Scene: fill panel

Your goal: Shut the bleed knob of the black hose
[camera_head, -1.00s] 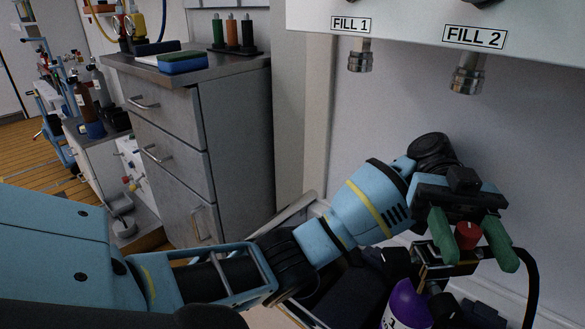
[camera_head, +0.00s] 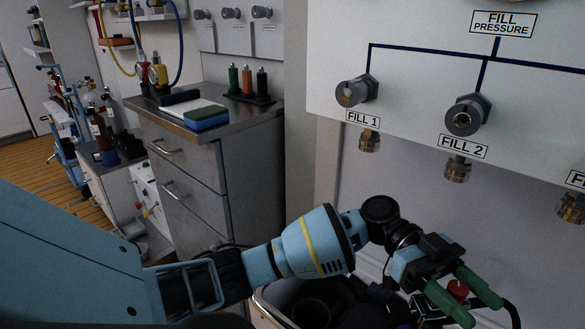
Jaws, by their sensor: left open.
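The red bleed knob (camera_head: 458,290) sits at the lower right, with the black hose (camera_head: 513,314) curving down beside it to the right. My left gripper (camera_head: 464,298) is open, its two green fingers on either side of the red knob. I cannot tell whether the fingers touch the knob. The fitting under the knob is mostly hidden by the gripper and cut off by the bottom edge. My right gripper is not in view.
The fill panel (camera_head: 420,60) overhangs above my gripper, with the FILL 1 outlet (camera_head: 369,141) and FILL 2 outlet (camera_head: 457,169) hanging below it. A grey drawer cabinet (camera_head: 245,170) stands at the left. The wall under the panel is clear.

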